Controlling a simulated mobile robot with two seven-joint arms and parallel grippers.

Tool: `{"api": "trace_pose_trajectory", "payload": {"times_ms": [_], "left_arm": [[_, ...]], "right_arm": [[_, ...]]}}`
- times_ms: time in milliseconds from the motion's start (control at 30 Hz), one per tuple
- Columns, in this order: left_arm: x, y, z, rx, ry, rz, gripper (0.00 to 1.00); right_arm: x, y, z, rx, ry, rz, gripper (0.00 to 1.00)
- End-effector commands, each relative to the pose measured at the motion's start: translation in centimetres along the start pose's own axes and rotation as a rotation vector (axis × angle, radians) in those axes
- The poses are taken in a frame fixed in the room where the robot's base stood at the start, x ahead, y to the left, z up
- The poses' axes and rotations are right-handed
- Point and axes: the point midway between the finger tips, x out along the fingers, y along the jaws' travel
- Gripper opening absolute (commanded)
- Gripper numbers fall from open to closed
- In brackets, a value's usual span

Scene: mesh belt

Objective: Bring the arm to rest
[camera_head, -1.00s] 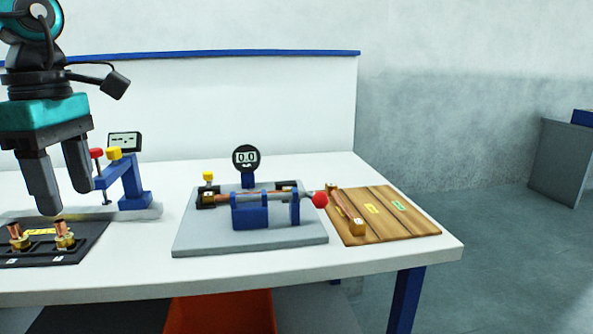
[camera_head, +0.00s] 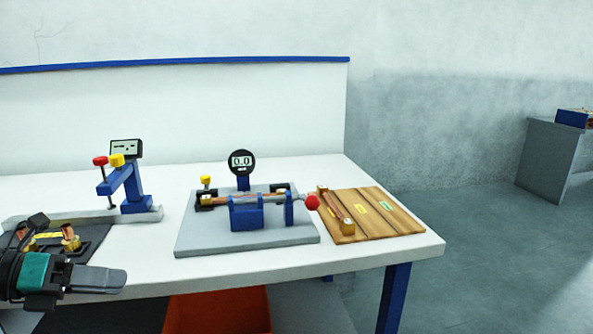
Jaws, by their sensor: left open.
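My left gripper (camera_head: 98,280) is low at the left edge of the head view, in front of the table's front edge. Its fingers point right and it is open, with nothing seen between them. It covers part of a black tray (camera_head: 92,240) that holds copper-coloured fittings (camera_head: 70,238). My right gripper is not in view.
The white table (camera_head: 380,254) bears a blue press with a small display (camera_head: 126,149), a grey fixture plate (camera_head: 190,240) with a round gauge (camera_head: 241,163) and red knob (camera_head: 312,203), and a wooden board (camera_head: 395,222). An orange bin (camera_head: 218,310) is below. Open floor lies right.

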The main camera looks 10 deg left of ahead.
Motion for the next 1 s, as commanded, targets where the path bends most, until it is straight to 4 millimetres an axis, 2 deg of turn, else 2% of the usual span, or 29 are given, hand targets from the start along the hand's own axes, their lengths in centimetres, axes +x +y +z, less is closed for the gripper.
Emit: {"api": "trace_pose_trajectory", "payload": {"times_ms": [33, 267, 400, 533, 667, 800, 900, 1000], "left_arm": [[0.4, 0.8, -0.9, -0.131, -0.09, -0.021, 0.55], [2.6, 4.9, -5.6, -0.727, -0.445, -0.077, 0.55], [4.4, 6.8, -9.8, -1.115, -0.627, -0.103, 0.55], [6.7, 7.7, -14.5, -1.485, -0.772, -0.121, 0.55], [9.7, 7.2, -19.6, -1.862, -0.888, -0.132, 0.55], [13.0, 5.4, -24.2, -2.214, -0.963, -0.134, 0.55], [14.9, 4.0, -26.4, -2.39, -0.988, -0.129, 0.55], [16.0, 3.0, -27.5, -2.495, -0.998, -0.125, 0.55]], "right_arm": [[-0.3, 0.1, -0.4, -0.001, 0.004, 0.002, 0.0], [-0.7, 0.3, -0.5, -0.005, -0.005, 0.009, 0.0], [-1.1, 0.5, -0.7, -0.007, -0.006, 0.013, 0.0], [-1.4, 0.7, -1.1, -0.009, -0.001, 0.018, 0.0], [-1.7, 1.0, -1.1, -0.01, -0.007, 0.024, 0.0], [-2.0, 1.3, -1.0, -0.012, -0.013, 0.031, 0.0], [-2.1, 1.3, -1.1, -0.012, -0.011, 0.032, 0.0], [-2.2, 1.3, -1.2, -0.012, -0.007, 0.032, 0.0]]}}
